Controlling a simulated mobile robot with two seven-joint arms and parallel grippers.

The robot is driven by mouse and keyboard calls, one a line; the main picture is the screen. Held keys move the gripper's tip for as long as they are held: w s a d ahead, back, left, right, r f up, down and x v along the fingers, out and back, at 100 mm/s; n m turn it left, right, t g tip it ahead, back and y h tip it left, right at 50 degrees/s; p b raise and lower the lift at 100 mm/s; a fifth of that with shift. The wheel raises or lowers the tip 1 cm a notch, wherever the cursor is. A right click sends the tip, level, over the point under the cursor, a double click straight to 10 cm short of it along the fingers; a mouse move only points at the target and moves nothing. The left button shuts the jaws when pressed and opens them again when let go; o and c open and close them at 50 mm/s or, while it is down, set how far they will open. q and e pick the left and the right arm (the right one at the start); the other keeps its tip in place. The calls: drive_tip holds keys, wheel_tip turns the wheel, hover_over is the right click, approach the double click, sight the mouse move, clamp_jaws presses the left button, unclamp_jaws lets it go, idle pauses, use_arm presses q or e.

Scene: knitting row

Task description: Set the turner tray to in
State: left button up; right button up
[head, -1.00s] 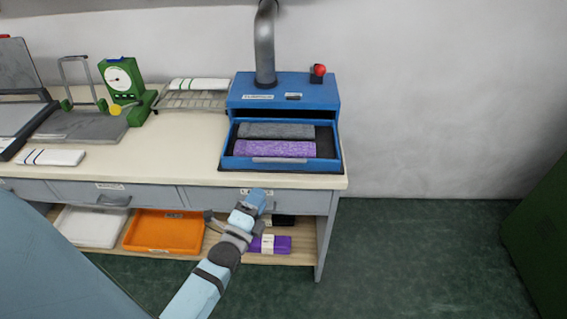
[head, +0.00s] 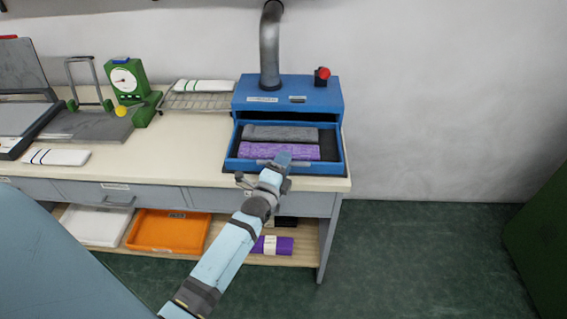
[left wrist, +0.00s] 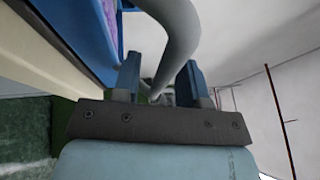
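The turner tray (head: 231,165) is a blue tray pulled out from the front of the blue turner (head: 290,95) on the bench. A grey roll (head: 280,133) and a purple roll (head: 262,151) lie in it. My left gripper (head: 281,161) is at the tray's front edge and hides much of its handle. In the left wrist view the two blue fingers (left wrist: 160,78) are apart, with a gap between them. A grey bent bar, seemingly the tray handle (left wrist: 178,38), runs close in front of and between the fingers; I cannot tell whether it touches them. My right gripper is not in view.
A red knob (head: 322,74) and a grey pipe (head: 270,50) are on the turner. A wire rack (head: 195,102) and a green dial scale (head: 127,80) stand to the left. An orange tray (head: 165,232) and a purple bundle (head: 274,246) lie on the lower shelf. The floor at right is clear.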

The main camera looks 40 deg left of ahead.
use_arm(q)
clamp_jaws()
drive_tip(key=w+a+b, duration=0.2)
drive_tip(key=w+a, duration=0.1)
drive_tip(key=w, duration=0.3)
drive_tip(key=w+a+b, duration=0.2)
drive_tip(key=w+a, duration=0.2)
drive_tip(key=w, duration=0.1)
drive_tip(key=w+a+b, duration=0.2)
drive_tip(key=w+a, duration=0.1)
drive_tip(key=w, duration=0.3)
drive_tip(key=shift+w+a+b, duration=0.3)
drive_tip(key=shift+a+b, duration=0.05)
drive_tip(key=shift+a, duration=0.05)
drive_tip(key=shift+w+a, duration=0.15)
drive_tip(key=shift+w, duration=0.05)
drive_tip(key=shift+r, duration=0.25)
drive_tip(key=shift+a, duration=0.1)
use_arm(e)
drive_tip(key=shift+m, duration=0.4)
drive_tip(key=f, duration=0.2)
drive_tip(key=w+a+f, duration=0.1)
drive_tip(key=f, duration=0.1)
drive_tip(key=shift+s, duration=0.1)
